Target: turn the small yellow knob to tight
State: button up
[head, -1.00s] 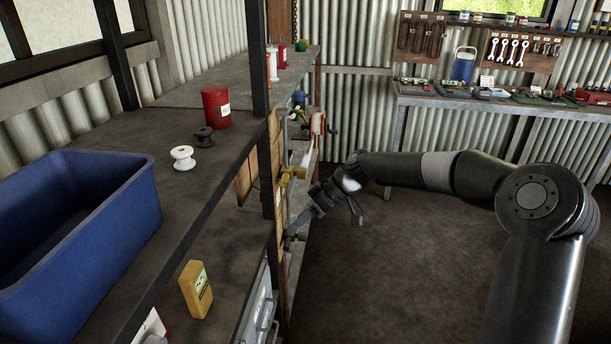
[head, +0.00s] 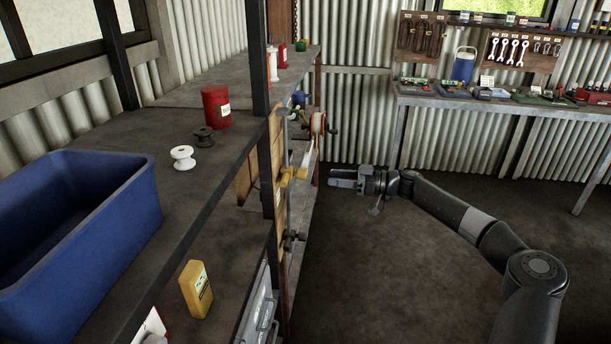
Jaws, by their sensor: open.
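The small yellow knob (head: 294,174) is mounted on the side of a wooden panel (head: 279,145) by the shelf unit, on a thin vertical pipe. Its turned state is too small to tell. My gripper (head: 335,179) is to the right of the knob, open and empty, pointing left toward the shelf unit. A gap shows between its fingers and the knob.
A dark fitting (head: 292,240) sits below the knob on the same panel. A reel with a crank (head: 318,124) is beyond it. A blue tub (head: 100,220), a red can (head: 216,106) and a yellow box (head: 196,289) stand on the shelves.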

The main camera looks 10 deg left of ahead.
aim_at(306, 174)
jog(key=a, duration=1)
jog(key=shift+w, duration=0.15)
jog(key=shift+c, duration=0.4)
jog(key=c, duration=0.9)
